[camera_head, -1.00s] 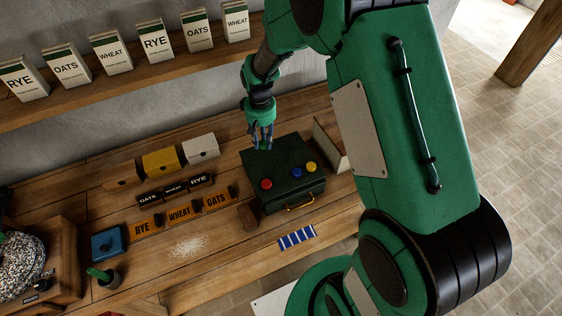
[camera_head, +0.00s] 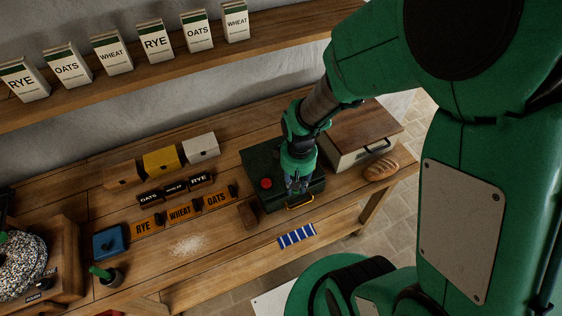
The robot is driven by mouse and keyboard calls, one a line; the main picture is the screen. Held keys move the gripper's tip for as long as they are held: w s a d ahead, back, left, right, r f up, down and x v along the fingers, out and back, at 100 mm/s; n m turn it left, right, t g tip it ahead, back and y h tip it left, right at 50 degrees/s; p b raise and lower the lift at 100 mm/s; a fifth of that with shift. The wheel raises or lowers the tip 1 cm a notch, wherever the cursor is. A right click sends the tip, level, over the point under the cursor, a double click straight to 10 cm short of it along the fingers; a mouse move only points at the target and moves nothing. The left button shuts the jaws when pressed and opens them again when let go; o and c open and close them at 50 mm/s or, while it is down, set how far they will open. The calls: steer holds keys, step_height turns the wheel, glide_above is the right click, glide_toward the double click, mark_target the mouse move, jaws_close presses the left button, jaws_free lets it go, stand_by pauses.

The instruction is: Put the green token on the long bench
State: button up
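The long wooden bench (camera_head: 222,271) runs along the wall under a shelf. A dark green box (camera_head: 262,158) with a yellow handle stands on it, with a red round piece (camera_head: 266,183) on its top. My gripper (camera_head: 297,188) points down over the right part of the box top and hides that part, including where blue and yellow round pieces showed earlier. Its fingers are too small and dark to tell whether they are open or hold anything. I cannot make out a green token in this view.
A bread box (camera_head: 350,158) and a loaf (camera_head: 381,167) stand right of my gripper. Left are grain signs (camera_head: 180,213), a blue box (camera_head: 108,242) and a small pot with a green handle (camera_head: 108,277). A striped blue cloth (camera_head: 297,235) lies at the front edge. Bare wood lies around spilled grain (camera_head: 187,245).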

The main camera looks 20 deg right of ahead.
stand_by(0.4)
glide_above(281, 169)
steer(key=w+d, duration=0.1)
steer(key=w, duration=0.1)
steer(key=shift+w+d+f, duration=0.1)
steer(key=shift+d+f, duration=0.05)
steer(key=shift+f, duration=0.55)
steer(key=shift+w, duration=0.1)
steer(key=shift+w, duration=0.25)
steer(key=shift+f+b, duration=0.4)
steer(key=shift+f, duration=1.4)
steer(key=shift+f, duration=0.1)
steer(key=o, duration=0.4)
steer(key=shift+f, duration=0.1)
steer(key=o, duration=0.4)
